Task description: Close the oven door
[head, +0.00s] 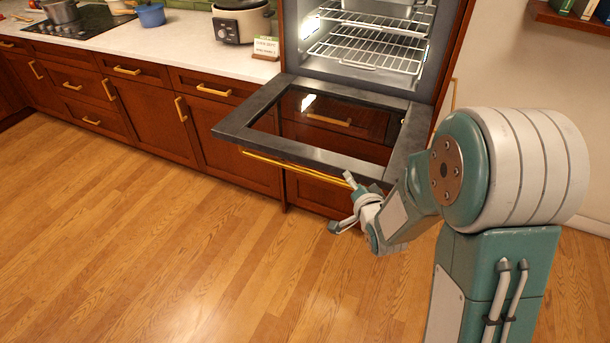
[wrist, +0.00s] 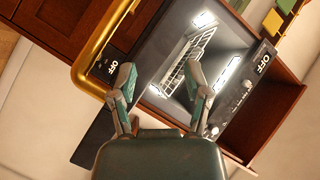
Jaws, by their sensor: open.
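The oven door (head: 230,127) is folded down and open, lying about level, with a dark frame and a glass window. Its gold handle (head: 275,164) runs along the front edge. My gripper (head: 341,203) is at the right end of that edge, just in front of and below it; I cannot tell whether it touches. In the wrist view my gripper (wrist: 162,72) has its two fingers spread, with nothing held between them. The lit oven cavity (head: 375,28) with wire racks is open behind the door, and the cavity also shows in the wrist view (wrist: 190,70).
Wood cabinets (head: 150,108) with gold handles stand left of the oven. The counter above holds a cooker (head: 240,22), a blue pot (head: 150,14) and a small sign (head: 266,47). The wood floor (head: 150,230) in front is clear. A wall shelf (head: 570,16) is at upper right.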

